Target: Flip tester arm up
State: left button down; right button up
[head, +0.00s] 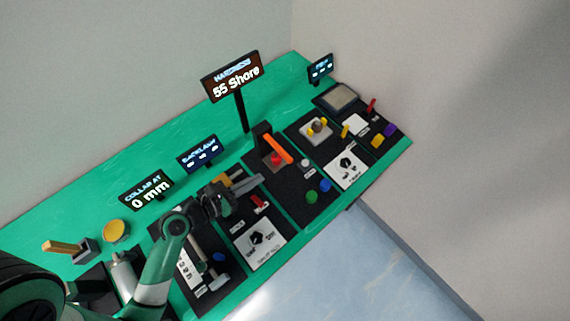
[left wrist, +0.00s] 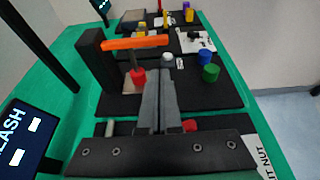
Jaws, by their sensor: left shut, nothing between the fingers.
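The tester's orange arm (head: 279,149) juts out from a black upright post (head: 262,134) on a black base board. In the left wrist view the orange arm (left wrist: 135,43) lies about level, above a red piece (left wrist: 138,77) on a small plate. My left gripper (head: 259,180) is shut and empty, at the near left edge of the tester's board. In the left wrist view its fingers (left wrist: 157,88) point towards the board, below and short of the orange arm, apart from it. My right gripper is not in view.
A display (head: 232,78) reading "55 Shore" stands behind the tester. Green (head: 312,197) and blue (head: 325,185) cylinders and a grey-white one (head: 305,165) stand on the tester's board. Other black stations flank it, and a "BACKLASH" display (head: 200,153) stands behind to the left.

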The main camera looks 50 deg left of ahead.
pick_arm(q)
jog(key=b+x, duration=0.2)
jog(key=x, duration=0.8)
jog(key=shift+r, duration=0.1)
